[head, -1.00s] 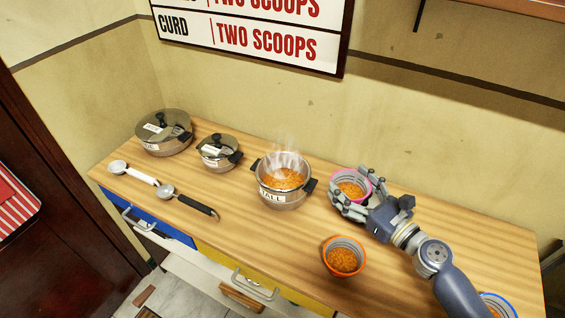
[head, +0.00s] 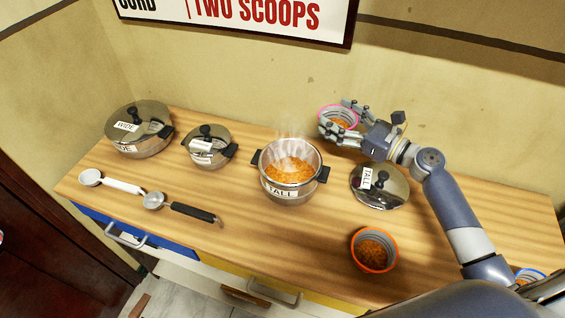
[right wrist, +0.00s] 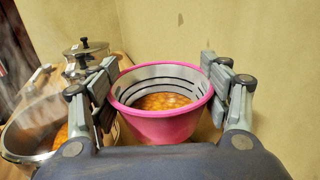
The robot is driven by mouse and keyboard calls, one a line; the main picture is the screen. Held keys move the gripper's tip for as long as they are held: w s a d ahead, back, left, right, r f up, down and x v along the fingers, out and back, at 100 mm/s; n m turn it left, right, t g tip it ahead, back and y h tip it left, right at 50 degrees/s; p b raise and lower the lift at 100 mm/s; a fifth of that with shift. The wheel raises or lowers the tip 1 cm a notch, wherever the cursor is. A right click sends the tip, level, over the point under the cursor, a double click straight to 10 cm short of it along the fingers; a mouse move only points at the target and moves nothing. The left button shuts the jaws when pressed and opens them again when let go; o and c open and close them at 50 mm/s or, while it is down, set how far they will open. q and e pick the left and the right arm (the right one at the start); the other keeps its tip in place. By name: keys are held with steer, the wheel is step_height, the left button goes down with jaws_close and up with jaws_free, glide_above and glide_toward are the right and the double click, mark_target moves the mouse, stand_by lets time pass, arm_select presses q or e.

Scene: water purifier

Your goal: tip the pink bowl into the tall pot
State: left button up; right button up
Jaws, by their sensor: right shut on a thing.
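The pink bowl (head: 324,112) holds orange-brown food and is raised above the back of the counter, to the right of the tall pot. It looks about upright in the right wrist view (right wrist: 160,126). My right gripper (head: 338,122) is shut on it, with fingers on both sides of the bowl. The tall pot (head: 290,191), labelled TALL, stands open and steaming on the counter with orange food inside. Its rim also shows at the left of the right wrist view (right wrist: 30,150). My left gripper is not in view.
The TALL lid (head: 388,192) lies on the counter below my right arm. An orange bowl (head: 374,250) stands at the front, a blue-rimmed bowl (head: 530,274) far right. Two lidded pots (head: 140,137) (head: 206,152) and two ladles (head: 110,183) (head: 180,207) are left of the tall pot.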

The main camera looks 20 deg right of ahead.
steer(key=f, duration=0.1)
steer(key=f+b, duration=0.1)
steer(key=shift+w+a+f, duration=0.2)
steer(key=shift+w+f, duration=0.1)
steer(key=shift+w+f+b, duration=0.1)
steer(key=shift+f+b, duration=0.2)
steer(key=shift+b, duration=0.25)
steer(key=shift+a, duration=0.1)
steer(key=shift+r, duration=0.1)
steer(key=shift+s+a+r+n+p, duration=0.25)
steer(key=shift+a+r+n+p, duration=0.15)
steer(key=shift+r+n, duration=0.15)
steer(key=shift+s+a+r+n+p, duration=0.2)
steer(key=shift+a+r+n+p, duration=0.2)
steer(key=shift+r, duration=0.2)
steer(key=shift+s+a+r+n+p, duration=0.2)
steer(key=shift+a+r+n+p, duration=0.2)
steer(key=shift+r+n, duration=0.15)
steer(key=shift+s+a+r+n+p, duration=0.2)
steer(key=shift+a+r+n+p, duration=0.2)
steer(key=shift+r, duration=0.25)
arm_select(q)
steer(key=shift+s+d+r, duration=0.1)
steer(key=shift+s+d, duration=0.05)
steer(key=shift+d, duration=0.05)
arm_select(e)
steer(key=shift+s+a+r+n, duration=0.15)
steer(key=shift+s+a+n, duration=0.1)
steer(key=shift+a+n, duration=0.3)
